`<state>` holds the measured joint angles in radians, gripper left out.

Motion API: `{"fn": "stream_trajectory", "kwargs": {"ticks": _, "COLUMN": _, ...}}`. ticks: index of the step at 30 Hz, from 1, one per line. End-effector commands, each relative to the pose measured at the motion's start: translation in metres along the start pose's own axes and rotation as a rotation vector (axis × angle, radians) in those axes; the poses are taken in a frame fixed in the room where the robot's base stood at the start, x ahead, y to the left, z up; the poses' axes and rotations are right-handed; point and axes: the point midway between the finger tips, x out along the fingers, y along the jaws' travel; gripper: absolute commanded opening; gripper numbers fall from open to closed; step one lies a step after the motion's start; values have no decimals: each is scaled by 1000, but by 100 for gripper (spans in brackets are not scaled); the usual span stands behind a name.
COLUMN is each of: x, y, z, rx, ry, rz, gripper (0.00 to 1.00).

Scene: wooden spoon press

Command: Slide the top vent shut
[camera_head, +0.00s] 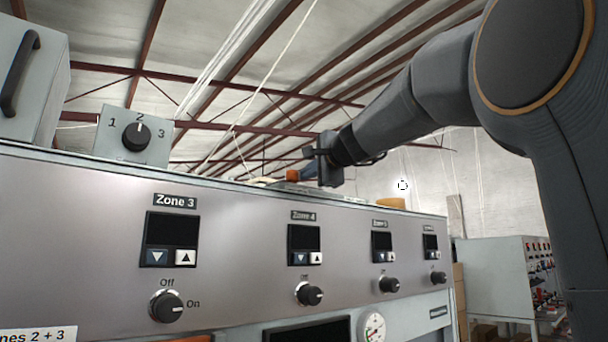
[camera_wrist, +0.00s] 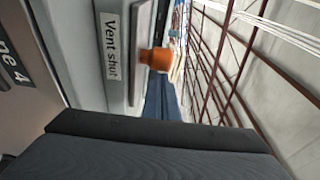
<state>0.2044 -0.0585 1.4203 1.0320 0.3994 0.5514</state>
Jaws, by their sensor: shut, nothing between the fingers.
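The top vent's slide plate (camera_wrist: 140,45) shows as a grey strip in the wrist view, with an orange knob (camera_wrist: 157,59) standing on it. A "Vent shut" label (camera_wrist: 111,58) lies beside the plate. In the head view the orange knob (camera_head: 293,175) shows at the top edge of the oven, above Zone 4. My gripper (camera_head: 313,164) is shut and empty, right beside the knob on its right. I cannot tell whether it touches the knob. The vent opening is hidden, and the plate is seen too edge-on in the head view to read its position.
The oven front (camera_head: 240,235) carries displays and dials below the top edge. A box with a 1-2-3 dial (camera_head: 136,137) and a grey handled case (camera_head: 28,80) stand on the left. An orange-brown round item (camera_head: 391,203) sits farther right on top. Space above is free.

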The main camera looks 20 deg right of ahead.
Motion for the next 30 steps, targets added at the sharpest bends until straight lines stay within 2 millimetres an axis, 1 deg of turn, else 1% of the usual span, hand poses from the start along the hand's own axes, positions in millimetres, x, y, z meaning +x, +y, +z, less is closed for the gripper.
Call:
{"fn": "stream_trajectory", "kwargs": {"ticks": 2, "x": 0, "y": 1, "z": 3, "rx": 1, "ry": -8, "rz": 3, "gripper": 0}}
{"fn": "stream_trajectory", "kwargs": {"ticks": 11, "x": 0, "y": 2, "z": 2, "rx": 1, "ry": -10, "rz": 3, "gripper": 0}}
{"fn": "stream_trajectory", "kwargs": {"ticks": 14, "x": -1, "y": 3, "z": -7, "rx": 2, "ry": -9, "rz": 2, "gripper": 0}}
{"fn": "stream_trajectory", "kwargs": {"ticks": 19, "x": -6, "y": 3, "z": -35, "rx": 2, "ry": -8, "rz": 0, "gripper": 0}}
{"fn": "stream_trajectory", "kwargs": {"ticks": 20, "x": -9, "y": 3, "z": -38, "rx": 1, "ry": -10, "rz": -1, "gripper": 0}}
{"fn": "stream_trajectory", "kwargs": {"ticks": 21, "x": -22, "y": 1, "z": -35, "rx": -1, "ry": -10, "rz": -4, "gripper": 0}}
{"fn": "stream_trajectory", "kwargs": {"ticks": 24, "x": -45, "y": 2, "z": -34, "rx": 0, "ry": -11, "rz": -3, "gripper": 0}}
{"fn": "stream_trajectory", "kwargs": {"ticks": 30, "x": -82, "y": 2, "z": -34, "rx": 0, "ry": -12, "rz": -2, "gripper": 0}}
